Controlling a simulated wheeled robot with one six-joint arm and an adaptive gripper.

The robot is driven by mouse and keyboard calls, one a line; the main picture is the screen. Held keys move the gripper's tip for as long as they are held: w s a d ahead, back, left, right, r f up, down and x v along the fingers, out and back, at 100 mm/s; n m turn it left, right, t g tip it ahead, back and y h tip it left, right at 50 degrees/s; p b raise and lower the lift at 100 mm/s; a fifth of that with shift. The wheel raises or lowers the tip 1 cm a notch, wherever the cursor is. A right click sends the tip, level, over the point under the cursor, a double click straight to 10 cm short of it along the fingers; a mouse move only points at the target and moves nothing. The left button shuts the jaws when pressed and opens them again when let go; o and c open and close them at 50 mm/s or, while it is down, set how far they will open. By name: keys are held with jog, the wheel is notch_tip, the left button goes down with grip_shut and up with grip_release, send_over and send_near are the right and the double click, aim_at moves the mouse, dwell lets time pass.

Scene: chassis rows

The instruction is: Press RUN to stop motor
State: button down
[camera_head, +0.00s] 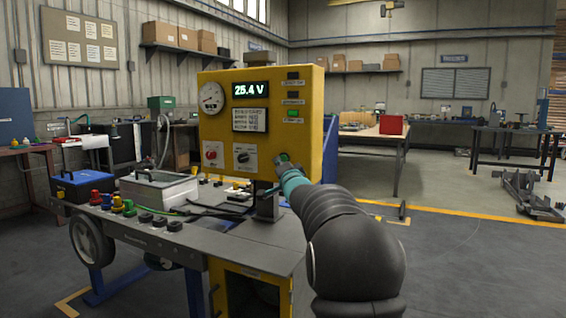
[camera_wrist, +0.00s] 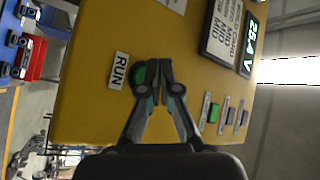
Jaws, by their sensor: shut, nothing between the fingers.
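The yellow control panel (camera_head: 310,90) stands on a grey wheeled cart (camera_head: 150,240); its display (camera_head: 250,89) reads 25.4 V. In the wrist view, the green RUN button (camera_wrist: 139,77) sits beside the white RUN label (camera_wrist: 119,71) on the yellow face. My gripper (camera_wrist: 152,68) is shut and empty, its fingertips in front of the button and partly covering it. I cannot tell whether they touch it. In the head view my gripper (camera_head: 284,160) is at the panel's lower right. A green indicator (camera_head: 293,113) shows at the panel's upper right.
A red knob (camera_head: 211,153) and a black rotary knob (camera_head: 244,157) are left of my gripper. A grey box (camera_head: 160,190), a blue case (camera_head: 83,186) and cables lie on the cart. Open floor (camera_head: 470,250) is to the right.

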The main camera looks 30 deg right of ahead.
jog(key=shift+s+a+b, duration=0.65)
jog(key=shift+s+a, duration=0.1)
jog(key=shift+a, duration=0.25)
jog(key=shift+s+a+b, duration=0.6)
jog(key=shift+s+a, duration=0.15)
jog(key=shift+a, duration=0.2)
jog(key=shift+s+a+b, duration=0.9)
jog(key=shift+a+b, duration=0.05)
jog(key=shift+a, duration=0.15)
jog(key=shift+s+a+b, duration=0.85)
jog(key=shift+a+b, duration=0.05)
jog(key=shift+a, duration=0.2)
